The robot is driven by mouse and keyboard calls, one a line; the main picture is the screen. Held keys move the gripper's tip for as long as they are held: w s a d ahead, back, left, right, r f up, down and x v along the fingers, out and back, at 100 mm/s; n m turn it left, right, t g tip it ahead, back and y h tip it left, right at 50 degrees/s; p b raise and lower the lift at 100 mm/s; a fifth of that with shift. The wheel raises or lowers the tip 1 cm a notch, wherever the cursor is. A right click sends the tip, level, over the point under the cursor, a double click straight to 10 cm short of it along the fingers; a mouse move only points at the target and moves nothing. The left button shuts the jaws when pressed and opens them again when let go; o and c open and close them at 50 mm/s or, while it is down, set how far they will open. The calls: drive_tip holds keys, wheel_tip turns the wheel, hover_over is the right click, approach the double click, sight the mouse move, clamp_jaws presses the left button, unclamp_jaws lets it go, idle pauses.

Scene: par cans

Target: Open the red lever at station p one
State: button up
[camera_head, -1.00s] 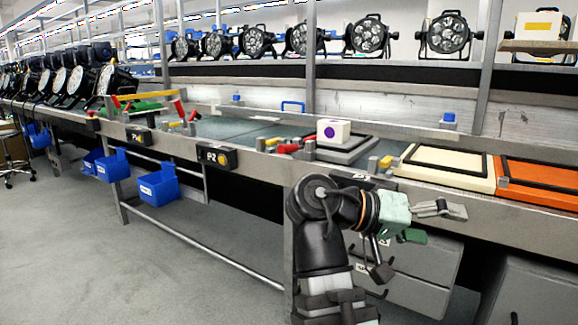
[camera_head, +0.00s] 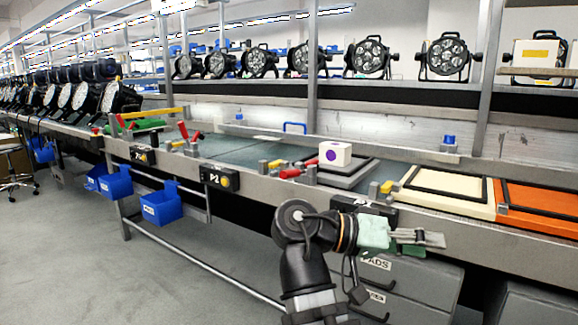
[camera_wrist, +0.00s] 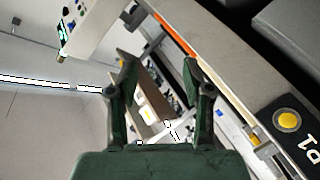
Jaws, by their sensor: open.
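My gripper (camera_head: 436,238) is open and empty in the head view, in front of the bench edge below the cream tray. In the wrist view its fingers (camera_wrist: 158,72) are spread. A black label box (camera_wrist: 300,130) with a yellow button, apparently marked P1 and seen turned, lies right of the fingers. In the head view a dark box (camera_head: 376,213) at the bench edge is partly hidden by my arm. A red lever (camera_head: 291,173) lies low beside a white box with a purple dot (camera_head: 335,154). I cannot tell which station it belongs to.
The P2 label box (camera_head: 219,178) is farther left. Other red levers (camera_head: 184,130) stand raised at the left. A cream tray (camera_head: 447,190) and an orange tray (camera_head: 540,200) lie at the right. Drawers (camera_head: 400,285) stand below the bench.

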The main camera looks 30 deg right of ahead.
drive_tip(key=w+a+r+n+h+p, duration=0.2)
drive_tip(key=w+a+n+p, duration=0.15)
drive_tip(key=w+p, duration=0.55)
drive_tip(key=n+t+h+p, duration=0.5)
drive_tip(key=n+t+p, duration=0.85)
drive_tip(key=n, duration=1.75)
approach(283, 179)
drive_tip(key=shift+m+t, duration=0.25)
drive_tip(key=shift+t, duration=0.6)
drive_tip(key=b+x, duration=0.1)
drive_tip(key=x, duration=0.3)
drive_tip(key=b+x, duration=0.1)
drive_tip(key=x, duration=0.3)
drive_tip(key=f+b+x, duration=0.1)
drive_tip(key=b+x, duration=0.1)
drive_tip(key=x, duration=0.3)
drive_tip(key=shift+w+d, duration=0.25)
clamp_jaws()
